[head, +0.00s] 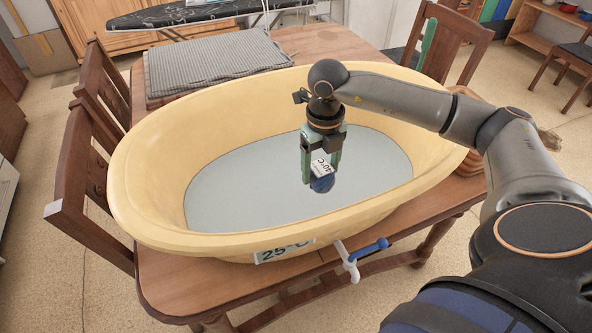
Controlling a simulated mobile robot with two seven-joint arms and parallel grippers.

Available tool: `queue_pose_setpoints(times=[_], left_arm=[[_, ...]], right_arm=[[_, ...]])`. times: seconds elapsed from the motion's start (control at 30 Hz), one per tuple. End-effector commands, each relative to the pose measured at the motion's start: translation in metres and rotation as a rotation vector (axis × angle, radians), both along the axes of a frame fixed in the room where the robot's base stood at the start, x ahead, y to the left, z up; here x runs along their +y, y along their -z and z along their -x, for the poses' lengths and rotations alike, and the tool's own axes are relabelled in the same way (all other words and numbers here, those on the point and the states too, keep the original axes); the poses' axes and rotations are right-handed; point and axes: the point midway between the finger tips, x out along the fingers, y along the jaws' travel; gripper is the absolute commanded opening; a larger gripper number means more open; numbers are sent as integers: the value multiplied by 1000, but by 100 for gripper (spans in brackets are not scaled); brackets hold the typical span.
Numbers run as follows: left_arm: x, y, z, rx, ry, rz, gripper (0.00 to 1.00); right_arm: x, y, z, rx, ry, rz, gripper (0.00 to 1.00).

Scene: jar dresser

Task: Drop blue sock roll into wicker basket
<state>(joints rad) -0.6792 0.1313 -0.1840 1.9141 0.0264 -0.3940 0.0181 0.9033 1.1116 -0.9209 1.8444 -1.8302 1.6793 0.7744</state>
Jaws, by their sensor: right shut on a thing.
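My right gripper (319,172) points down over the inside of a large yellow tub (150,165). It is shut on a small round blue thing, which looks like the blue sock roll (323,184). A white tag reading 40°C shows on it between the fingers. The roll's height above the pale grey-blue surface inside the tub (240,190) is hard to tell. A brown, ribbed object that may be the wicker basket (472,164) stands at the table's right end, mostly hidden by the tub and my right arm. My left gripper is out of view.
The tub fills most of a wooden table (170,285). It carries a 25°C sign (283,252) and a tap with a blue handle (368,249) in front. A folded grey cloth (215,62) lies behind it. Wooden chairs (85,200) stand around the table.

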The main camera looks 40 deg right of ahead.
Motion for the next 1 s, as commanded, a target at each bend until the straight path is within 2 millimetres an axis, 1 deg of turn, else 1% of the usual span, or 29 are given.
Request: queue_pose_setpoints(times=[0.03,0.2,0.4,0.6,0.87,0.93,0.97,1.0], left_arm=[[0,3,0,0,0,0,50],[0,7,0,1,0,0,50],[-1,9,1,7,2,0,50],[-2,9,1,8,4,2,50],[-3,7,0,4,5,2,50],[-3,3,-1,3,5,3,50],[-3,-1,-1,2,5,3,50],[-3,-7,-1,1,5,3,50]], right_arm=[[-8,-3,9,-1,3,4,19],[-21,-16,33,-1,2,3,19],[-29,-24,46,-2,2,-1,19],[-31,-26,50,-2,1,-1,19],[-31,-27,50,-2,1,-2,19],[-31,-33,49,-3,1,-2,19],[-31,-38,49,-3,1,-2,19],[-31,-47,49,-4,1,-1,19]])
